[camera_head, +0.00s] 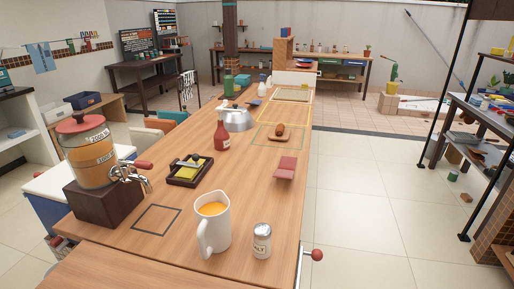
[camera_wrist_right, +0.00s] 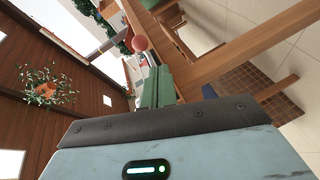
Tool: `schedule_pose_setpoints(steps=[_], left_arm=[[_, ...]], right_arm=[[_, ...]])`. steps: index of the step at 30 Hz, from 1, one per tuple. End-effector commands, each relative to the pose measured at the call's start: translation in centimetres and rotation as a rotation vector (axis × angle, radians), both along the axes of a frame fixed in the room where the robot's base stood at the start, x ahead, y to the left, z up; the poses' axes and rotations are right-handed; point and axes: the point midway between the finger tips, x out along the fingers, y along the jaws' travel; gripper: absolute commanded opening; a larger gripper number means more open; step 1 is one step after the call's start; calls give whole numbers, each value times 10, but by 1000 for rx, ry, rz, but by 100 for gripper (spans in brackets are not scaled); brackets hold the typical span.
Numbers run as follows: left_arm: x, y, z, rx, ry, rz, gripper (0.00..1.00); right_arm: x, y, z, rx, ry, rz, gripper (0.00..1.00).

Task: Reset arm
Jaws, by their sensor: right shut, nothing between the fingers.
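My right gripper (camera_wrist_right: 157,88) shows in the right wrist view as green fingers beyond the pale blue wrist housing. The fingers are shut with nothing between them. Neither of my grippers shows in the head view.
The wooden counter (camera_head: 150,250) holds a white jug of orange liquid (camera_head: 213,229), a salt shaker (camera_head: 262,241), a drink dispenser (camera_head: 90,155), a ketchup bottle (camera_head: 222,132) and a butter tray (camera_head: 190,170). A red knob (camera_head: 317,254) sticks out at its right side. Tiled floor (camera_head: 365,190) lies clear.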

Motion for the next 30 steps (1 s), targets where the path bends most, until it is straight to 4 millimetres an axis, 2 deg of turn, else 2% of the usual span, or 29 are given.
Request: schedule_pose_setpoints(steps=[1, 9, 15, 18, 21, 24, 30], left_arm=[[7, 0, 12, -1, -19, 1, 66], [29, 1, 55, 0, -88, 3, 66], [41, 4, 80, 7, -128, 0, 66], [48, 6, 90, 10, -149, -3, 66], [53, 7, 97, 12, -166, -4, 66], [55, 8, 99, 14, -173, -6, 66], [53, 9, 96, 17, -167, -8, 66]], right_arm=[[-20, -2, -3, 71, 49, -18, 0], [-146, -11, -33, 553, 352, -197, 0], [-235, -12, -35, 871, 539, -369, 0], [-267, -11, -34, 986, 604, -442, 0], [-289, -10, -33, 1060, 646, -494, 0], [-300, -10, -33, 1097, 668, -521, 0], [-304, -10, -35, 1106, 676, -530, 0]])
